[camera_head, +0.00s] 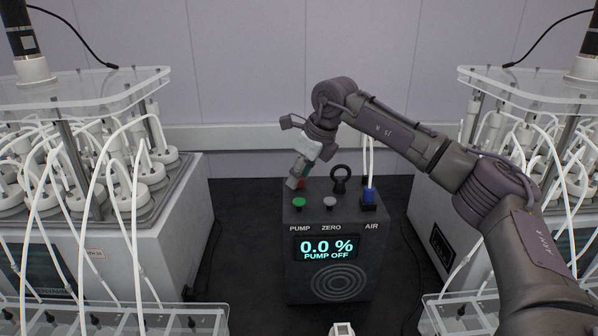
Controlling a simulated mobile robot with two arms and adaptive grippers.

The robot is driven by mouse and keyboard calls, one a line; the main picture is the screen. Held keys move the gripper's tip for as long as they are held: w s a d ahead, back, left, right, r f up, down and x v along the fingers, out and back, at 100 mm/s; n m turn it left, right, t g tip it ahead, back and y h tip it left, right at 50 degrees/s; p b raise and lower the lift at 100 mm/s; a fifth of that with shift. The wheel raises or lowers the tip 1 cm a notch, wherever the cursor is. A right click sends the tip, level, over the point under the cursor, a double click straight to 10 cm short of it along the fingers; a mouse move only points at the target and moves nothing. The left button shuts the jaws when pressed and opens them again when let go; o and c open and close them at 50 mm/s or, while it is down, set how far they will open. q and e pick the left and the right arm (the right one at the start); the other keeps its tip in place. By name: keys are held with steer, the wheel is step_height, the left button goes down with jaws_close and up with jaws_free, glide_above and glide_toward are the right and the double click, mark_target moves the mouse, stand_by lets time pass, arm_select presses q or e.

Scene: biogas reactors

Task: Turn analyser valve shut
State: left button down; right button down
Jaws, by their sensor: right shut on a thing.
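The analyser (300,280) is a dark box on the black bench, with a display reading 0.0 % and PUMP OFF. On its top are a green PUMP button (299,203), a grey ZERO button (329,202), and a blue fitting (369,194) with white tubes at the AIR label. A black ring-shaped part (340,178) stands behind the buttons. My right gripper (297,183) reaches down at the box's back left corner, shut on a small red part (301,183) mostly hidden by the fingers. I cannot tell the red part's turn position. My left gripper is not seen.
White reactor units (185,215) with many bottles and tubes stand left and right, the right one (425,215) beside my arm. Clear trays (120,318) are in front. Dark bench is free on both sides of the analyser. A small white object (342,328) shows at the bottom edge.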

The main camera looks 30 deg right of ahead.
steer(key=n+p, duration=0.1)
steer(key=n, duration=0.1)
steer(key=n+g+y+p, duration=0.1)
steer(key=n+p, duration=0.1)
steer(key=n, duration=0.1)
steer(key=shift+w+r+y, duration=0.1)
steer(key=shift+r+y, duration=0.05)
steer(key=shift+y, duration=0.15)
steer(key=shift+d+n+g+p, duration=0.1)
steer(key=shift+n+g+p, duration=0.4)
steer(key=shift+n, duration=0.4)
steer(key=c, duration=0.8)
jaws_free()
steer(key=v, duration=1.1)
steer(key=shift+d+r, duration=0.3)
steer(key=shift+r, duration=0.05)
steer(key=shift+f, duration=0.1)
